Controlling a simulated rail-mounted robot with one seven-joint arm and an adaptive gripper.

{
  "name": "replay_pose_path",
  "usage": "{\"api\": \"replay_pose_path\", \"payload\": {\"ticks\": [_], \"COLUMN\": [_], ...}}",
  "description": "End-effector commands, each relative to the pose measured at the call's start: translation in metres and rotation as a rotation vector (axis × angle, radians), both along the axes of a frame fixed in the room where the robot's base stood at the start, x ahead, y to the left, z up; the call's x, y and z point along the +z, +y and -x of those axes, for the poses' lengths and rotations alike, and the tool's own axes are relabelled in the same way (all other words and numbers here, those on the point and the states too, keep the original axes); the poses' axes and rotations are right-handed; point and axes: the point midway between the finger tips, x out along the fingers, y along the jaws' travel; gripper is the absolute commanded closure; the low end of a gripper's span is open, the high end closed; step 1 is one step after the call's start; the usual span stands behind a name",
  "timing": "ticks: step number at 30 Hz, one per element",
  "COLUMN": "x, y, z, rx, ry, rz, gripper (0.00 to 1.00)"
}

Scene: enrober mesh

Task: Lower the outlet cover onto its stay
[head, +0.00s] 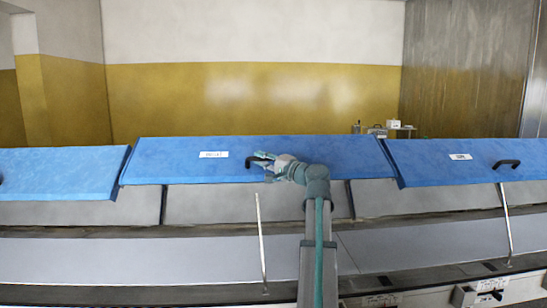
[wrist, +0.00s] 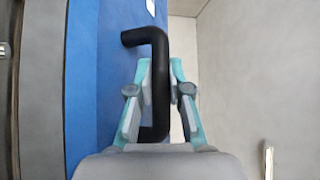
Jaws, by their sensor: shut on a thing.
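The middle blue cover (head: 330,150), which my gripper holds, is raised and tilted; its white label (head: 213,154) is too blurred to read surely. My gripper (head: 265,166) is at its black handle. In the wrist view, the gripper's fingers (wrist: 160,75) lie on both sides of the black handle (wrist: 158,45), shut on it. A thin pale stay (head: 262,240) stands upright below this cover. Its top end shows just under the cover's lower edge, seemingly apart from it. A pale rod end (wrist: 268,160) at the lower right of the wrist view may be this stay.
A right blue cover (head: 440,165) with a handle (head: 507,163) stands raised, its stay (head: 506,220) reaching its lower edge. A left blue cover (head: 60,170) is also raised. Grey panels (head: 230,203) run beneath. Controls (head: 480,294) line the front edge.

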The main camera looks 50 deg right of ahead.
Motion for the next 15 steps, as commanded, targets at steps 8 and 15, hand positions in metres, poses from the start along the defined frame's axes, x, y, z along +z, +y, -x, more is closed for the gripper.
{"api": "replay_pose_path", "payload": {"ticks": [8, 15], "x": [-0.0224, -0.0205], "y": [0.0157, 0.0143], "z": [0.0184, 0.0174], "rx": [-0.003, -0.003], "ry": [0.005, 0.003], "rz": [0.0, 0.0], "gripper": [1.0, 0.76]}}
